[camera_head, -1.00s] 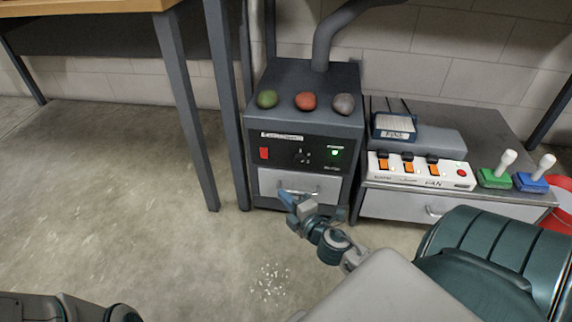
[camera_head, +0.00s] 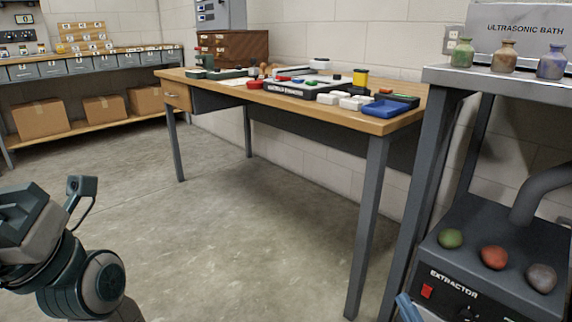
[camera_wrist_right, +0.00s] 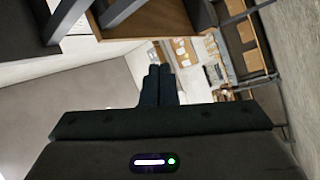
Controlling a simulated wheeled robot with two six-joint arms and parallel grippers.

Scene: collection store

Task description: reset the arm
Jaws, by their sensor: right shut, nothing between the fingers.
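My right gripper (camera_head: 408,308) shows only as a blue fingertip at the bottom edge of the head view, in front of the extractor's left side. In the right wrist view its two dark fingers (camera_wrist_right: 158,85) are together, with nothing between them. Part of my left arm stands at the left of the head view; its gripper is not seen.
The extractor (camera_head: 455,255) carries green, red and grey lumps. A wooden workbench (camera_head: 400,122) holds trays and small parts. The ultrasonic bath (camera_head: 525,35) stands behind three bottles at upper right. Cardboard boxes (camera_head: 40,118) sit on a far shelf. The middle floor is clear.

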